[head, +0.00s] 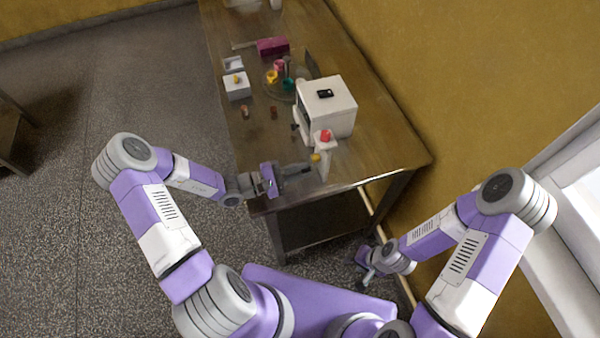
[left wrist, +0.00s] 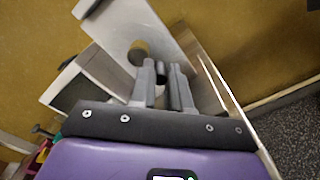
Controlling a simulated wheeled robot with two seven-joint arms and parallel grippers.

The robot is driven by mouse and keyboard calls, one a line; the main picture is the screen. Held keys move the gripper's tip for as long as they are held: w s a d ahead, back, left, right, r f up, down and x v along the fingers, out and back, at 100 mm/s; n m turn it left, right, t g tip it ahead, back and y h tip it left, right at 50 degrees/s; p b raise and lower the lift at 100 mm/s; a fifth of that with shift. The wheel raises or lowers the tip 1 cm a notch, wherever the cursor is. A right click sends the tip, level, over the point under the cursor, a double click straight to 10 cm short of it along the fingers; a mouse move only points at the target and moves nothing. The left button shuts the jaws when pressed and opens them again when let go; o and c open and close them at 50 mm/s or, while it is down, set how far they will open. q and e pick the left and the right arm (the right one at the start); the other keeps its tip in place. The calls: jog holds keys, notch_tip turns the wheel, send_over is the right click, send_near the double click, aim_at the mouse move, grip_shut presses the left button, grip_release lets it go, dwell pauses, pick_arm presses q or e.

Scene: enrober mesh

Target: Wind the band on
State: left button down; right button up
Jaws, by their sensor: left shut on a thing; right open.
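A white box-shaped machine (head: 335,108) with a dark opening in its left side stands on the table's right part. A narrow white upright plate (head: 325,160) stands at its near side, with a red piece (head: 325,136) on top and a yellow piece (head: 315,157) on its face. My left gripper (head: 300,170) is beside this plate. In the left wrist view its fingers (left wrist: 162,85) are shut on a small dark handle (left wrist: 160,70) in front of the white plate (left wrist: 150,32); the fingers hide much of it. My right gripper (head: 367,268) is open and empty, below the table's near edge.
A white box (head: 237,87) and a magenta block (head: 272,46) stand further back. Small pieces lie in front. The yellow wall borders the table's right side.

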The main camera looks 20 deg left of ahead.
pick_arm(q)
jog(key=m, duration=0.1)
jog(key=m+b, duration=0.2)
jog(key=shift+w+a+f+m, duration=0.25)
jog(key=shift+w+f+m, duration=0.1)
jog(key=shift+m, duration=0.05)
jog(key=m+b, duration=0.2)
jog(key=shift+w+a+m, duration=0.2)
jog(key=shift+w+m, duration=0.05)
jog(key=shift+m, duration=0.05)
jog(key=m+b, duration=0.3)
jog(key=shift+w+a, duration=0.2)
jog(key=shift+w, duration=0.15)
jog(key=shift+w+a+r+m+b, duration=0.1)
jog(key=shift+w+r+m+b, duration=0.05)
jog(key=shift+m+b, duration=0.65)
jog(key=shift+w+a+r+m+b, duration=0.1)
jog(key=shift+m+b, duration=0.6)
jog(key=shift+b, duration=0.15)
jog(key=c, duration=1.1)
grip_release()
